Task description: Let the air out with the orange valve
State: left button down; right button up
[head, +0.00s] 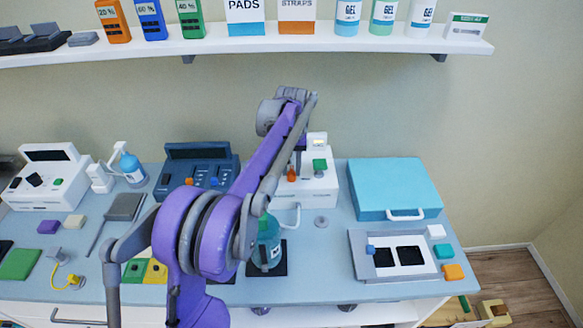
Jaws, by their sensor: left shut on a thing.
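The orange valve (292,175) is a small knob on the front of a white device (318,190) at the back of the table, right of the middle. A green knob (320,165) sits beside it on the right. My left arm reaches up and forward across the table, and its gripper (296,168) is at the valve, pointing down. The gripper is shut on the orange valve; the arm hides most of the fingers and part of the device. My right gripper is not in view.
A pump bottle (268,246) stands on a dark pad close to my arm. A blue case (394,186) and a grey tray (358,264) are on the right. A dark blue console (180,180) stands left of my arm. A loaded shelf (230,44) runs above.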

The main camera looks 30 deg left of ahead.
aim_at(291, 170)
pick_arm(q)
jog(key=shift+n, duration=0.6)
jog(key=c, duration=0.9)
grip_release()
jog(key=shift+r, duration=0.15)
notch_tip(291, 170, up, 7)
jog(key=shift+r, duration=0.15)
